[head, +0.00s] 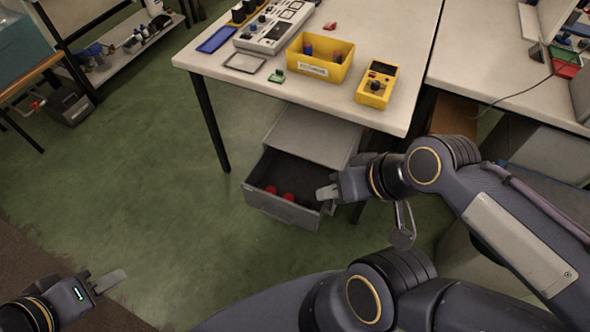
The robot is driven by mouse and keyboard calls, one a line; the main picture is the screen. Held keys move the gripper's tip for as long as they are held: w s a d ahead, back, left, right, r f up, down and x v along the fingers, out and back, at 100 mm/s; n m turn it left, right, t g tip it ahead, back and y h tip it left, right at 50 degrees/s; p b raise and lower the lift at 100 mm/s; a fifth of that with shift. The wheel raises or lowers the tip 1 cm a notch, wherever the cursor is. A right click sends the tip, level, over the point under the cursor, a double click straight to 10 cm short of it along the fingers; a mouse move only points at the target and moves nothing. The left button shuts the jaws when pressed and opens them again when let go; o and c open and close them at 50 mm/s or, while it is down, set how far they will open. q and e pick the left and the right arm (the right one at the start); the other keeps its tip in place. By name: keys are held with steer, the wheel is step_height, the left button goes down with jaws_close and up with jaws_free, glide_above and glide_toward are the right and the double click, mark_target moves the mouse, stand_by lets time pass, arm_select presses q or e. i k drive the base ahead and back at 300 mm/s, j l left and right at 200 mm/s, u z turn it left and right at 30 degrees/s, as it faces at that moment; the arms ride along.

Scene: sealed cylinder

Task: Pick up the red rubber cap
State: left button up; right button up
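Two small red objects lie in the open grey drawer (285,213) under the table: one on the left (271,190) and one on the right (288,197). They look like round caps, but are too small to tell for certain. My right gripper (327,197) is at the drawer's right side, apart from the red objects. Its fingers are seen nearly edge-on, so I cannot tell whether they are open. My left gripper (110,281) is low at the left over the floor, far from the drawer. Its fingers overlap in view, and nothing shows in them.
The white table (310,95) above holds a yellow bin (320,72), a yellow meter (377,85), a grey control panel (272,30) and a small red piece (330,26). A table leg (212,125) stands left of the drawer. Green floor (150,180) is clear at left.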

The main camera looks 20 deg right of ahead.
mark_target(289, 197)
steer(key=i+l+u, duration=0.1)
steer(key=l, duration=0.45)
steer(key=i+l+u, duration=0.1)
steer(key=l, duration=0.45)
steer(key=i+l+u, duration=0.15)
steer(key=l, duration=0.45)
steer(key=u, duration=1.2)
steer(key=k+j, duration=0.05)
